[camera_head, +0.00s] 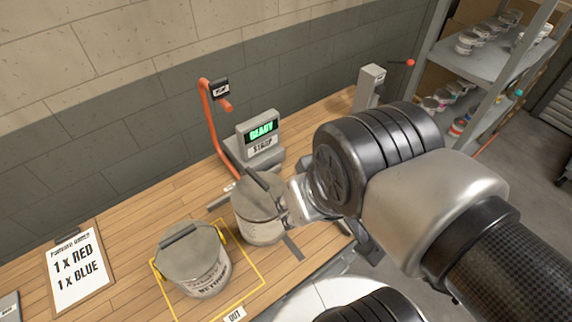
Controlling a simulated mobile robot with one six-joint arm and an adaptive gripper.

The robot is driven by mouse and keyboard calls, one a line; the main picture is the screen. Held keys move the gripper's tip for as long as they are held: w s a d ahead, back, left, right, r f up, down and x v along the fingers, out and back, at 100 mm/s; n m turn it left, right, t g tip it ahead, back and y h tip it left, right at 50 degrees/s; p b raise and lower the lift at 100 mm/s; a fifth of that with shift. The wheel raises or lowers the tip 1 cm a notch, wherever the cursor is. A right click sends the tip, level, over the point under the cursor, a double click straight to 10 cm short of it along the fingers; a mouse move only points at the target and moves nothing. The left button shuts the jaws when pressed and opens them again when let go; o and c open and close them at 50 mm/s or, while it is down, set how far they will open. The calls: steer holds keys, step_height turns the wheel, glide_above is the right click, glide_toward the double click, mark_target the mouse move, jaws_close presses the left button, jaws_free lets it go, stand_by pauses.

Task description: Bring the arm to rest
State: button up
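My arm reaches in from the right in the head view. My gripper (268,192) is at its end, over the right side of a grey lidded can (258,226) on the wooden bench. Dark finger parts show against this can's lid and side. I cannot tell whether they touch it, or whether the fingers are open or shut. A second grey lidded can (199,272), with a dark bar across its lid, stands upright inside a yellow outline marked OUT, to the left of my gripper.
A scale display (261,134) and a red curved stand (212,122) stand behind the cans. A grey dispenser (371,86) is at the bench's far end. A clipboard (76,268) reads 1 x RED, 1 x BLUE. A shelf (490,62) with small tubs stands at right.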

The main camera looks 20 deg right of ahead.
step_height(320, 180, down, 12)
steer(key=b, duration=1.1)
steer(key=shift+r+b, duration=0.15)
steer(key=shift+b, duration=0.2)
